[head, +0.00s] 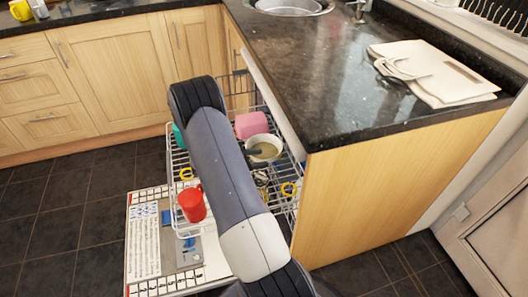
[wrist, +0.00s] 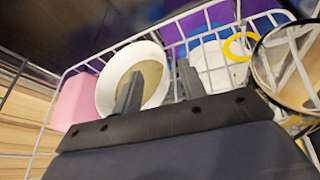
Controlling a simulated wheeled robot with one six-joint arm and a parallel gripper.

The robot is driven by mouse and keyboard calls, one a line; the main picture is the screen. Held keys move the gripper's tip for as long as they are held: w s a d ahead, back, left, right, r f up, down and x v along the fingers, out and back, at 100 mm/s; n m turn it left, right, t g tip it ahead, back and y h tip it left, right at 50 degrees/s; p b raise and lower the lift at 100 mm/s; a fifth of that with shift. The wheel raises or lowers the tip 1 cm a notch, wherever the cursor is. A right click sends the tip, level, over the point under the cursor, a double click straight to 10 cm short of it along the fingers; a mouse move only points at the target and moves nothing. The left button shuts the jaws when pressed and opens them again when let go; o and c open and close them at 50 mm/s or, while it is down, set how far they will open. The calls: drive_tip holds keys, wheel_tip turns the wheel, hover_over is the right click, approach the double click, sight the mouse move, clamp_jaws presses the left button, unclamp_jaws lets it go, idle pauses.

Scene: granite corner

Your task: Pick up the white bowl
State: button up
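The white bowl (head: 276,144) sits in the pulled-out wire dishwasher rack, just right of my arm in the head view. In the wrist view the bowl (wrist: 108,88) is tilted with its beige-looking inside facing me. My gripper (wrist: 159,67) is open, its two grey fingers well apart. The left finger overlaps the bowl's inside and the right finger is just past its right rim, so that rim shows between them. I cannot tell whether either finger touches it. In the head view my arm hides most of the gripper.
A pink item (wrist: 75,101) stands close left of the bowl. A round glass-like vessel (wrist: 288,68) and a yellow ring (wrist: 240,46) are at right. A red mug (head: 192,204) is in the rack's front. The granite counter (head: 320,95) edge rises right of the rack.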

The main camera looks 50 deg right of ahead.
sight(268, 158)
drive_tip(key=x, duration=0.5)
drive_tip(key=shift+w+a+f, duration=0.1)
drive_tip(key=shift+f, duration=0.3)
clamp_jaws()
